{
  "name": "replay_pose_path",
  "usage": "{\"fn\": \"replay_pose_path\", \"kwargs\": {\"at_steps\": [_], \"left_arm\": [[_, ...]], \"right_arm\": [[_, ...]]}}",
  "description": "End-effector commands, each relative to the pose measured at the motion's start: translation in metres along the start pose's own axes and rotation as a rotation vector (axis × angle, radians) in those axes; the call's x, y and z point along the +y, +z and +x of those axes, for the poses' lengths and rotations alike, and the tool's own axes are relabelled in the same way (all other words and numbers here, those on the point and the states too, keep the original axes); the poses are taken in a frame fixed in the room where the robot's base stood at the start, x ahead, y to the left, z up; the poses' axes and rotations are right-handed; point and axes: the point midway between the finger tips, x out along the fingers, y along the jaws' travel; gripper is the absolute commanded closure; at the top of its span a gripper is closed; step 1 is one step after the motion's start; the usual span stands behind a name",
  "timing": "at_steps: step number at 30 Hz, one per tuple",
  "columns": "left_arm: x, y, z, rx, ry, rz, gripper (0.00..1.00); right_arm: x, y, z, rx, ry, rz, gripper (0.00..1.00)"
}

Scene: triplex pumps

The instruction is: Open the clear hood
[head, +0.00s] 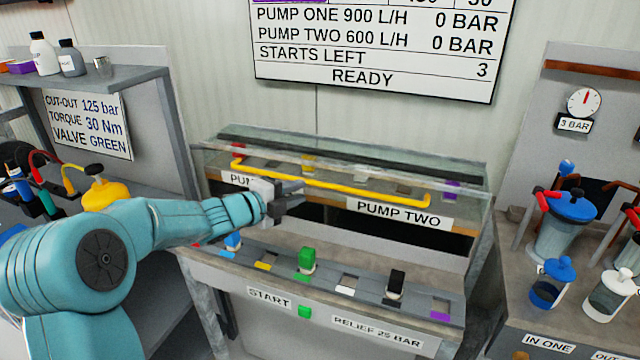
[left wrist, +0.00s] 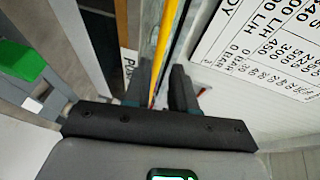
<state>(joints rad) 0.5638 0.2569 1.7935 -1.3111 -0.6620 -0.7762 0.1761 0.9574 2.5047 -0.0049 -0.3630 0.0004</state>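The clear hood (head: 463,175) is a glass-like box with dark edges over the pump bench, and it looks closed. A long yellow handle bar (head: 330,188) runs along its front, from a red end at left to the right. My left gripper (head: 296,197) is open in front of the hood, just below the left half of the bar. In the left wrist view the fingers (left wrist: 160,88) stand apart, and the yellow bar (left wrist: 165,45) runs up from between them; I cannot tell whether they touch it. My right gripper is not in view.
Below the hood is a sloped panel with a green lever (head: 306,261), a black lever (head: 396,283) and a START label (head: 269,297). A shelf with bottles (head: 120,77) stands at left. Blue-lidded containers (head: 565,225) stand on the right bench. A status board (head: 375,45) hangs behind.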

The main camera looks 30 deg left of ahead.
Motion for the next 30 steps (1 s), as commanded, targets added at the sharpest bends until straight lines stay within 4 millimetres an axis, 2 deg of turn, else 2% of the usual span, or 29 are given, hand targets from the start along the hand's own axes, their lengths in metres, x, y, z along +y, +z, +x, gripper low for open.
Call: {"fn": "replay_pose_path", "kwargs": {"at_steps": [1,6,12,23,26,30], "left_arm": [[0.0,-0.001,0.014,0.004,0.0,-0.001,0.75],[-0.001,-0.001,0.052,0.003,0.001,-0.001,0.75],[-0.001,0.0,0.079,0.001,0.0,-0.002,0.75],[0.0,0.001,0.086,-0.001,0.0,-0.002,0.75],[0.0,0.001,0.086,-0.001,0.0,-0.002,1.0],[0.0,0.001,0.086,-0.001,0.0,-0.002,1.0]], "right_arm": [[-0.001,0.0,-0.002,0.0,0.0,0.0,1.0],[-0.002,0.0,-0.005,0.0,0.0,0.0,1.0],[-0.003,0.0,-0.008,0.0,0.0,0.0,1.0],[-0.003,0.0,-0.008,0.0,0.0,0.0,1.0],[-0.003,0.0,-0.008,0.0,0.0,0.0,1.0],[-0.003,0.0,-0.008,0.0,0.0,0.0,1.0]]}}
